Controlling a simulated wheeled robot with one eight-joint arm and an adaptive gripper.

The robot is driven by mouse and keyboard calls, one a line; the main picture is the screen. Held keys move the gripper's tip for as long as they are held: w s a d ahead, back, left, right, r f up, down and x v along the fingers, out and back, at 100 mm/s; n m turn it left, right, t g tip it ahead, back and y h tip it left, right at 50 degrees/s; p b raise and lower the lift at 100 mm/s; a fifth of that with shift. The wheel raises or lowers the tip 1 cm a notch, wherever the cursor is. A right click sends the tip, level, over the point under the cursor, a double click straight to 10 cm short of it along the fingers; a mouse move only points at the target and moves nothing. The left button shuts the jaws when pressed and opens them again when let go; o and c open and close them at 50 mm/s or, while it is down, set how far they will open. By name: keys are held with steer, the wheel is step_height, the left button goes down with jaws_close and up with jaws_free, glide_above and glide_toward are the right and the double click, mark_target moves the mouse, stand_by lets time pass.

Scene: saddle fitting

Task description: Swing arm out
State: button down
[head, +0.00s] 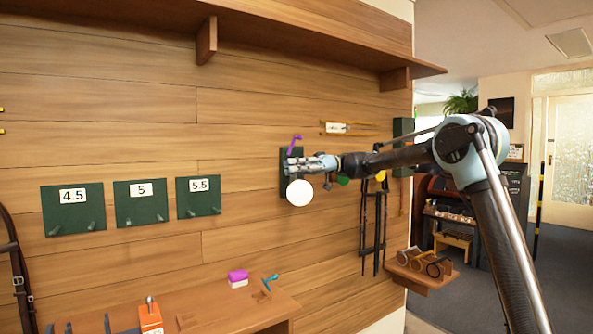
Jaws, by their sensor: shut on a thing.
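My gripper (294,165) is at the end of my arm, which reaches in from the right toward the wooden wall. Its fingers are shut at a small purple piece (295,143), whose bent upper end sticks up above them. Its lower part is hidden by the fingers. A dark green plate (285,180) on the wall is behind the gripper and mostly covered by it. A round white disc (299,192) shows just below the fingers, and I cannot tell what it is fixed to. No swing arm can be told apart clearly here.
Green plates with pegs, marked 4.5 (72,210), 5 (141,204) and 5.5 (198,197), are on the wall to the left. Black straps (372,235) hang right of the gripper. A wooden shelf (330,42) runs above; a bench (225,312) is below.

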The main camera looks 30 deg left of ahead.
steer(key=c, duration=1.5)
jaws_free()
steer(key=shift+w+a, duration=0.15)
steer(key=shift+w, duration=0.15)
steer(key=shift+c, duration=0.2)
steer(key=shift+s, duration=0.1)
steer(key=shift+r, duration=0.25)
step_height(320, 180, up, 9)
steer(key=shift+r, duration=0.2)
